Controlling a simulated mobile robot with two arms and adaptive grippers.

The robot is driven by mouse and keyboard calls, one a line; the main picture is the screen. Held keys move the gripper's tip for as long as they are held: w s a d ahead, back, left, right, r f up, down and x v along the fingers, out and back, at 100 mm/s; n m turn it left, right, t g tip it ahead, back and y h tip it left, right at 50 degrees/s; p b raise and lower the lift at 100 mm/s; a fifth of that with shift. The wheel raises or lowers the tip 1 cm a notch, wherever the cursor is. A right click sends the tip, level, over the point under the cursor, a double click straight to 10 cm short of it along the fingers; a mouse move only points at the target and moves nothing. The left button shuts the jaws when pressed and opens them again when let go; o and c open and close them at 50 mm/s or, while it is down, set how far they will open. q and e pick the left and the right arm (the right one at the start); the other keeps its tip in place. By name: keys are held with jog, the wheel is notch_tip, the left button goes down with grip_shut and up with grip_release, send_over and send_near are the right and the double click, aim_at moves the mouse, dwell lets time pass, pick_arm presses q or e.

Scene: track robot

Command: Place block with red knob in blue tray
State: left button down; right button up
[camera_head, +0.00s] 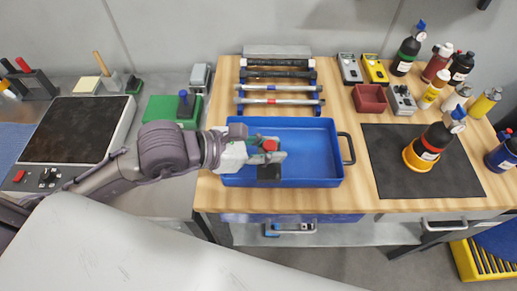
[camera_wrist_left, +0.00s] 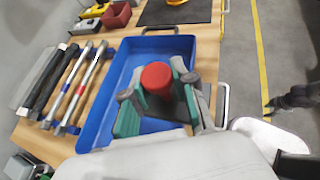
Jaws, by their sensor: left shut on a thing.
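The blue tray (camera_head: 310,152) lies on the wooden table, and it also shows in the left wrist view (camera_wrist_left: 118,75). My left gripper (camera_head: 270,150) reaches in from the left and is over the tray's left half. It is shut on the block's red knob (camera_head: 270,145), which fills the middle of the gripper in the left wrist view (camera_wrist_left: 157,78). The dark block (camera_head: 269,174) hangs below the knob, inside the tray's outline. I cannot tell whether it touches the tray floor. My right gripper is not in view.
Metal and black bars on a blue rack (camera_head: 279,101) stand behind the tray. A dark mat (camera_head: 455,165) with a bottle in a yellow ring (camera_head: 420,155) lies to the right. A red bin (camera_head: 369,98) and several bottles stand at the back right. The tray's right half is clear.

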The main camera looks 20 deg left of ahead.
pick_arm(q)
jog(key=w+a+f, duration=0.1)
jog(key=w, duration=0.1)
jog(key=w+a+f, duration=0.2)
jog(key=w+a+f+p, duration=0.1)
jog(key=w+a+f, duration=0.1)
jog(key=w, duration=0.1)
jog(key=shift+a+f, duration=0.1)
jog(key=shift+f, duration=1.9)
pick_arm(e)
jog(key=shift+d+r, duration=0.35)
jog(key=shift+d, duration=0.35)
pick_arm(q)
jog(key=shift+f, duration=0.15)
jog(key=c, duration=0.9)
grip_release()
jog(key=shift+f, duration=0.1)
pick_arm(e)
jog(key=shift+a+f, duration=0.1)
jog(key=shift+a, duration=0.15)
